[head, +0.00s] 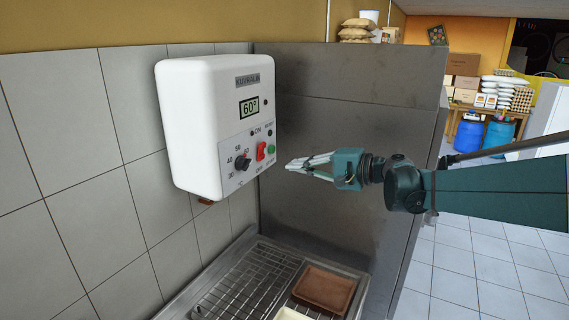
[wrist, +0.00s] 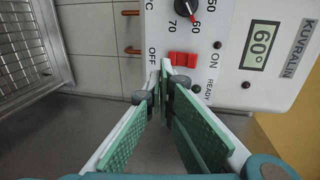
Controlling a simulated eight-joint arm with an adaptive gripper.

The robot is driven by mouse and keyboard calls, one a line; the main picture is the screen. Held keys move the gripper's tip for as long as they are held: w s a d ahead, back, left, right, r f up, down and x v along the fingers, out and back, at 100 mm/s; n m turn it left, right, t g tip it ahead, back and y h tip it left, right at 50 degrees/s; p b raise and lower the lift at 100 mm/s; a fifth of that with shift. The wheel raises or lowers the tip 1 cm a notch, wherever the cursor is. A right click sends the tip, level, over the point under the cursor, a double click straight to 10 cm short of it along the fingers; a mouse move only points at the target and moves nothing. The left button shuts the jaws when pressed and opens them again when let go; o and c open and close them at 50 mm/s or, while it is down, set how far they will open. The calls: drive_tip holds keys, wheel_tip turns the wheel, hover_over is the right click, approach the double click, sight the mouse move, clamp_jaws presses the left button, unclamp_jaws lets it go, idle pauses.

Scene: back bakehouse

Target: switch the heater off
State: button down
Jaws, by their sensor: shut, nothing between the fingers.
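The heater (head: 213,118) is a white box on the tiled wall at the left in the head view, with a display (head: 249,107) reading 60°. Its red rocker switch (head: 261,151) is on the lower front panel, between the ON and OFF labels. In the wrist view the switch (wrist: 183,59) shows just right of the fingertips. My gripper (head: 289,165) is shut and empty, pointing left at the panel. Its fingertips (wrist: 166,64) are close to the OFF side of the switch. I cannot tell whether they touch it.
A dark temperature knob (head: 243,163) sits left of the switch and a green lamp (head: 271,149) sits right of it. Below are a wire rack (head: 245,280) and a brown tray (head: 325,288). A steel panel (head: 335,200) stands behind my gripper.

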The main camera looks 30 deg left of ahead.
drive_tip(key=shift+d+f, duration=0.2)
drive_tip(key=shift+d, duration=0.8)
drive_tip(key=shift+d+f, duration=0.15)
drive_tip(key=shift+d, duration=0.85)
drive_tip(key=shift+d, duration=0.1)
drive_tip(key=s+d+f+t+h+b, duration=0.2)
drive_tip(key=s+d+f+h, duration=0.3)
drive_tip(key=d, duration=1.3)
drive_tip(key=s+d+f+t+h+b, duration=0.2)
drive_tip(key=s+d+f+h+b, duration=0.2)
drive_tip(key=s+d+f, duration=0.9)
drive_tip(key=s+d+f+t+h+b, duration=0.3)
drive_tip(key=s+d+f+h, duration=0.4)
drive_tip(key=d, duration=1.7)
drive_tip(key=s+f, duration=0.2)
drive_tip(key=s, duration=0.3)
drive_tip(key=shift+d, duration=0.2)
drive_tip(key=shift+f, duration=0.1)
